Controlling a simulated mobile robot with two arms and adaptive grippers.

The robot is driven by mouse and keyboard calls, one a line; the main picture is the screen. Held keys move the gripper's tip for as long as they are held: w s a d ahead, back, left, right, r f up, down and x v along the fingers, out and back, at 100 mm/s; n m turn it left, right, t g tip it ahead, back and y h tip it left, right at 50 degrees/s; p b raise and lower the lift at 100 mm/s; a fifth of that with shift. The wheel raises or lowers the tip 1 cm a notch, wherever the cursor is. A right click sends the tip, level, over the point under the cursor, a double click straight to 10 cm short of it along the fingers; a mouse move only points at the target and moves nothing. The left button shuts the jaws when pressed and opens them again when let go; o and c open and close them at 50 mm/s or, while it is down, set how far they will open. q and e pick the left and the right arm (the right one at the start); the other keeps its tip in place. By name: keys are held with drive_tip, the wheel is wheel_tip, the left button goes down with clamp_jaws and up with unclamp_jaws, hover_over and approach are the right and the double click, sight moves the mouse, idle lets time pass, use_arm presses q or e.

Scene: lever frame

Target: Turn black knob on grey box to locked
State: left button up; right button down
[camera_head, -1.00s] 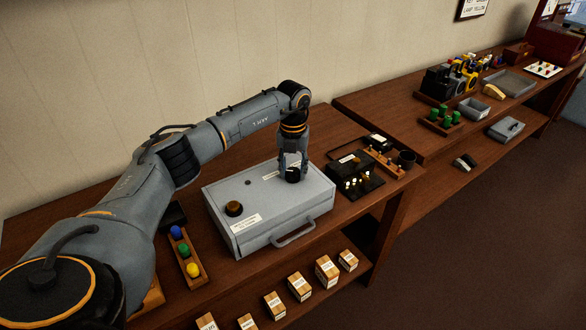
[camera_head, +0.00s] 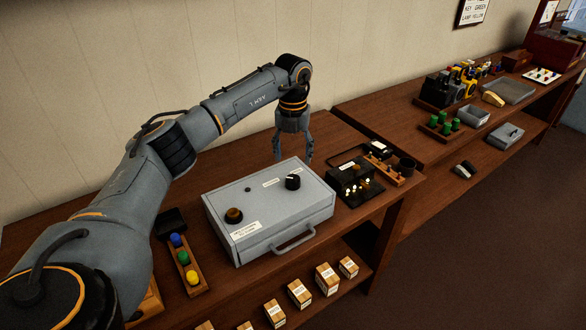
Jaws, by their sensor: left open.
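The grey box (camera_head: 268,224) lies on the wooden bench with its handle toward the front. The black knob (camera_head: 292,182) stands on the right part of its top, with a light mark on it and small labels beside it. The label text is too small to read. My left gripper (camera_head: 294,160) points down with its fingers apart and empty. It is above and behind the knob, clear of it. My right gripper is not in view.
A brown knob (camera_head: 233,215) sits on the box's left part. A black block with pegs (camera_head: 354,182) stands close on the right. Small cartons (camera_head: 300,292) line the lower shelf.

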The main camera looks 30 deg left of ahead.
use_arm(q)
drive_tip(key=shift+r, duration=2.05)
